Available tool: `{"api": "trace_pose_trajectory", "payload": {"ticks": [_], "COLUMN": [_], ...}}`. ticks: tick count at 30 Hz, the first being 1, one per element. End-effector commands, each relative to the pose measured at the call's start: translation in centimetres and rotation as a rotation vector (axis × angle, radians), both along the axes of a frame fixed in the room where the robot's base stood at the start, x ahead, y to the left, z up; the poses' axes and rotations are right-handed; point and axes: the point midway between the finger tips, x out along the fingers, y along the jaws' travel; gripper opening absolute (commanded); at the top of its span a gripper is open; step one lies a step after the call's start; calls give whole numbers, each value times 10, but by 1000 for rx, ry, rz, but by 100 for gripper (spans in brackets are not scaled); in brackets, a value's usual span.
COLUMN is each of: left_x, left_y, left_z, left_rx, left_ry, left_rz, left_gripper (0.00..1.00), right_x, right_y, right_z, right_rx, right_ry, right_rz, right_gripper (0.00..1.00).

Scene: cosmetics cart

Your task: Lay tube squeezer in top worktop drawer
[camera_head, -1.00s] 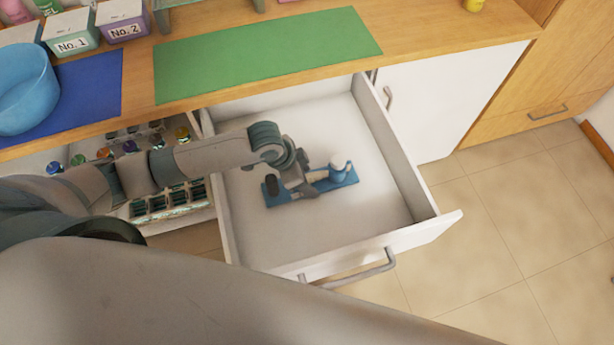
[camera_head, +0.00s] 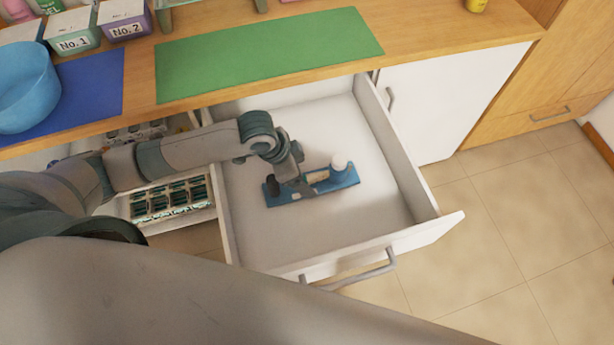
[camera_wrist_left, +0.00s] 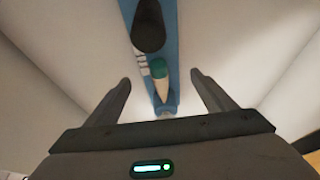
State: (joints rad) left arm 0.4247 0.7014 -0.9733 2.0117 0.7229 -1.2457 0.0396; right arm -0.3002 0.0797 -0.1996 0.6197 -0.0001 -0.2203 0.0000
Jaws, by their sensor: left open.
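The blue tube squeezer (camera_head: 345,180) lies flat on the floor of the open white drawer (camera_head: 330,230). A white rounded part shows near its right end, and a dark part near its left end. My left gripper (camera_head: 305,186) is over the squeezer's middle and hides part of it. In the left wrist view my left gripper (camera_wrist_left: 158,80) is open, with its fingers apart on either side of the squeezer (camera_wrist_left: 172,50). There the squeezer shows a black knob and a pale piece with a teal end. I see no finger touching it. My right gripper is not in view.
The worktop above carries a green mat (camera_head: 270,52), a blue mat (camera_head: 95,85), a blue bowl (camera_head: 25,90) and labelled boxes (camera_head: 75,40). Another open drawer (camera_head: 170,205) with small items is at left. Bare drawer floor surrounds the squeezer.

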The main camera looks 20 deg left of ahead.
Motion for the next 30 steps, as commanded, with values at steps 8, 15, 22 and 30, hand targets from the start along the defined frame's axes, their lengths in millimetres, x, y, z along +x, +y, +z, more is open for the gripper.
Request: {"api": "trace_pose_trajectory", "payload": {"ticks": [8, 15, 22, 30], "left_x": [-10, -16, -18, -17], "left_y": [16, 24, 25, 25], "left_z": [46, 71, 75, 75], "left_rx": [1, 0, 0, -1], "left_ry": [-3, -2, 0, 1], "left_rz": [-2, -1, -1, 0], "left_gripper": [77, 77, 77, 77], "right_x": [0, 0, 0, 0], "right_y": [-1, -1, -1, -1], "right_z": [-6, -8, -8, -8], "right_rx": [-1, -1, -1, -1], "right_ry": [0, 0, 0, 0], "right_rz": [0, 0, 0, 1], "right_gripper": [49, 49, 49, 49]}}
